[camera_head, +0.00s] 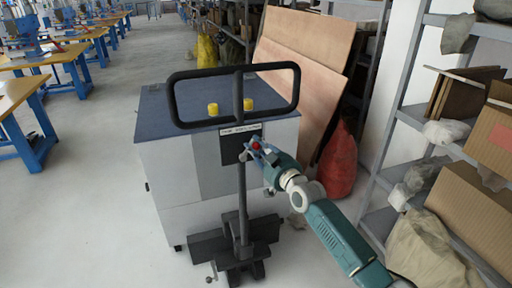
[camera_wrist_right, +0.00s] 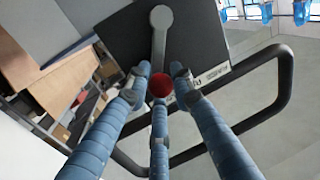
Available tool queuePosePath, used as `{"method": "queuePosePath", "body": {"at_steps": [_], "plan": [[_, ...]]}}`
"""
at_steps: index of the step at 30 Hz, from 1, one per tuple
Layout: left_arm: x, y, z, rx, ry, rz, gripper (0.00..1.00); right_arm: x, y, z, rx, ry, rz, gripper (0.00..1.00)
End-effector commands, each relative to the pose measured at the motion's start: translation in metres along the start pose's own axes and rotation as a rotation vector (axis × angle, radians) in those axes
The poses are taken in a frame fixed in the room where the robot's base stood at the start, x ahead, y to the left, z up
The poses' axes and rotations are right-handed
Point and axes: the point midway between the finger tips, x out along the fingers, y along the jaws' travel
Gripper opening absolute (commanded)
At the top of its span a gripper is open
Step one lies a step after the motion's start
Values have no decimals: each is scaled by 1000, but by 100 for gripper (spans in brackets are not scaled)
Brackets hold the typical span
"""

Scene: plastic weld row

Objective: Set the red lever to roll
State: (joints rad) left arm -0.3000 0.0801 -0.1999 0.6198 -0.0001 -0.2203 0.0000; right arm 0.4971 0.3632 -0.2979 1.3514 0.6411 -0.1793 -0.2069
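The red lever's round knob (camera_head: 256,146) shows at my right gripper, in front of a dark panel on the cabinet's near side. In the right wrist view the red knob (camera_wrist_right: 161,86) sits between the blue fingertips, at the end of a grey lever arm (camera_wrist_right: 159,38) reaching to a round pivot on the dark plate (camera_wrist_right: 122,38). My right gripper (camera_head: 262,152) has its fingers around the knob; I cannot tell whether they touch or grip it. A white label (camera_head: 240,129) is above the panel, its words too small to read surely. My left gripper is not in view.
The grey cabinet (camera_head: 190,170) has a black loop handle (camera_head: 285,113) and two yellow caps (camera_head: 213,109) on top. A red sack (camera_head: 339,165) and leaning boards (camera_head: 305,50) stand right of it, near shelves (camera_head: 410,110) with boxes. Floor at left (camera_head: 90,220) is clear.

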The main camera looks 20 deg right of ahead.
Motion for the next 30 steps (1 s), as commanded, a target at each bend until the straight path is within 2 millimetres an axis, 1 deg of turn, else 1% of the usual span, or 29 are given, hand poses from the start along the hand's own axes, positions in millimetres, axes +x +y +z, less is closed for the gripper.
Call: {"method": "queuePosePath", "body": {"at_steps": [8,14,24,30], "plan": [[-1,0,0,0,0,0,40,0,-1,1,-2,-2,-1,0],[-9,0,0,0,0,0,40,0,-4,-3,-47,-12,-2,0],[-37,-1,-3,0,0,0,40,3,-18,-11,-260,-55,-5,0],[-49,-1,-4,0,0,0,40,5,-27,-11,-392,-81,-6,0]]}}
